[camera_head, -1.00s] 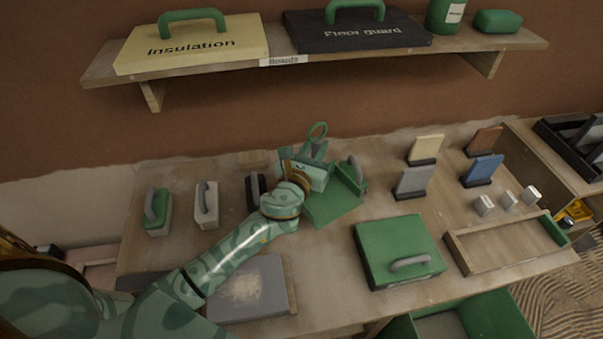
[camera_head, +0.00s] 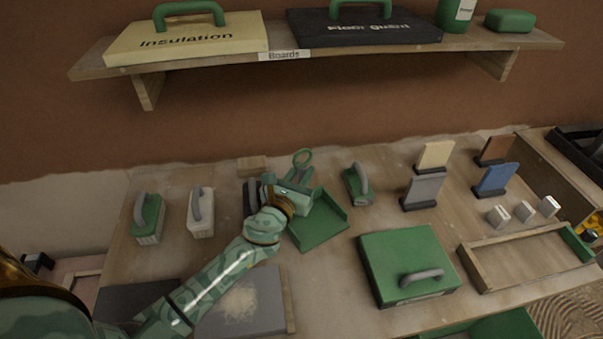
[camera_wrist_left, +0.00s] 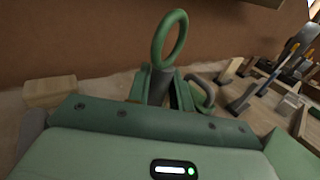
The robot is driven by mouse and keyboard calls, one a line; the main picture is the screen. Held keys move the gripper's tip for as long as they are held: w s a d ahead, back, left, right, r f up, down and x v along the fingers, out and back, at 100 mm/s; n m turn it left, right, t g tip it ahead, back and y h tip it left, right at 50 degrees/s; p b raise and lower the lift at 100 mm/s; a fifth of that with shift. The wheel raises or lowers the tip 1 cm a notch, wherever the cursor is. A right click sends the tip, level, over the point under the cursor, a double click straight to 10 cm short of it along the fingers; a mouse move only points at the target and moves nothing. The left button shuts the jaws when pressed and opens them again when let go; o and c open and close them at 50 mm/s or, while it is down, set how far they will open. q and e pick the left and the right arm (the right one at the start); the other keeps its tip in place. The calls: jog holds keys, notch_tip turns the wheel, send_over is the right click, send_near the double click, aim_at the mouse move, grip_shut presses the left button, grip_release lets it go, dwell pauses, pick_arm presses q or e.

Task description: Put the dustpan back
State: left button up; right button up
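The green dustpan (camera_head: 320,228) shows below and right of my left gripper (camera_head: 302,180) in the head view, its flat pan facing up. Its ring-ended handle (camera_head: 302,158) rises between the fingers, and my left gripper is shut on it. The ring also shows in the wrist view (camera_wrist_left: 168,38), standing above the fingers. I cannot tell whether the pan touches the table. A green brush with a grey handle (camera_head: 358,184) stands just right of the dustpan. My right gripper is not in view.
Left of the gripper stand a dark-handled brush (camera_head: 250,195), a grey-white one (camera_head: 201,212) and a green one (camera_head: 148,218). A wooden block (camera_head: 252,165) lies behind. A green case (camera_head: 390,245) is at front right; a shelf with boards (camera_head: 290,55) hangs above.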

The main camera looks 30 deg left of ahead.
pick_arm(q)
jog(key=o, duration=0.3)
jog(key=shift+o, duration=0.2)
jog(key=shift+r, duration=0.15)
jog(key=s, duration=1.2)
jog(key=shift+d, duration=0.4)
